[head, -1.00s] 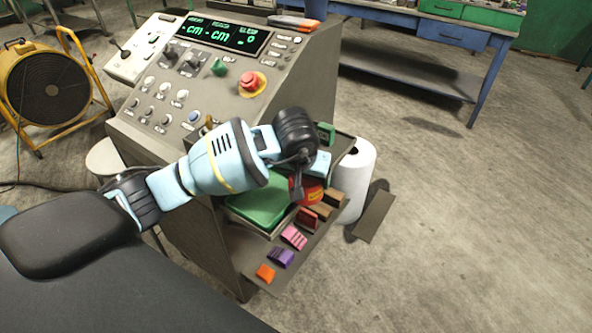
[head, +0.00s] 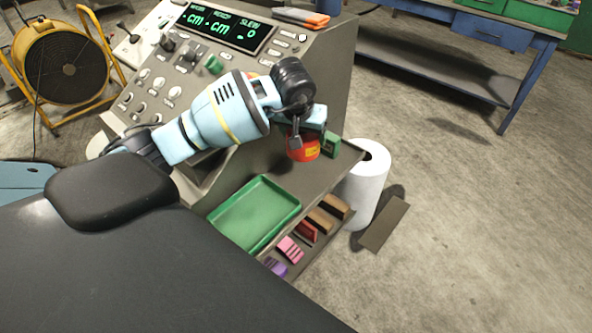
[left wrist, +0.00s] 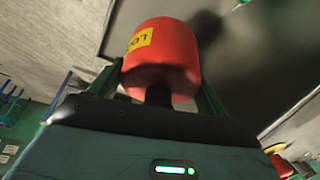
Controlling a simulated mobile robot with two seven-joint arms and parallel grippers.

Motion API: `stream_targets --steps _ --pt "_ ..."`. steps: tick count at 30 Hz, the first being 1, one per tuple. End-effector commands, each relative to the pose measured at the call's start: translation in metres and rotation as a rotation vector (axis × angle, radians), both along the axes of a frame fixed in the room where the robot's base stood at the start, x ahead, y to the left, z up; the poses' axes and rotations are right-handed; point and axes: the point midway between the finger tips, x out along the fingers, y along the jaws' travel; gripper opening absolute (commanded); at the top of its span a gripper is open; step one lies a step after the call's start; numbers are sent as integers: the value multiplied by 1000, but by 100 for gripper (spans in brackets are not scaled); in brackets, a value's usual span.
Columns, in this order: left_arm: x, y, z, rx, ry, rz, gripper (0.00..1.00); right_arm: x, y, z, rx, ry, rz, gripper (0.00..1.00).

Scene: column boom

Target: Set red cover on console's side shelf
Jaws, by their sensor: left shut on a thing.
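The red cover (head: 303,149) has a yellow label and is held by my left gripper (head: 301,138), over the far part of the console's side shelf (head: 318,172). In the left wrist view the red cover (left wrist: 165,62) sits between the two fingers of my left gripper (left wrist: 158,88), which are shut on it. I cannot tell whether its underside touches the shelf. The console (head: 240,55) stands behind, with its lit display. My right gripper is not in view.
A green tray (head: 292,222) lies on the near part of the shelf. Several coloured blocks lie on a lower ledge. A white roll (head: 368,190) stands on the floor to the right. Some shelf between tray and cover is bare.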

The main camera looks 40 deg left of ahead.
Motion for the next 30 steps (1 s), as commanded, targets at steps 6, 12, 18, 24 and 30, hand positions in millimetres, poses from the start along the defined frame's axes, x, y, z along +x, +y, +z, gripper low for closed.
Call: stream_targets --steps 6,12,18,24,30 --pt "-1 -1 -37 -2 4 0 50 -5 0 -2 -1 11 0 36" --pt "0 -1 -57 -1 1 0 50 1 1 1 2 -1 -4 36" --pt "0 0 -60 -1 0 0 50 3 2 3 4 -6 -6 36" --pt "0 -1 -83 -3 2 1 50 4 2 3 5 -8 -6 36" --pt "0 0 -97 0 -1 0 50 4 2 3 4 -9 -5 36"
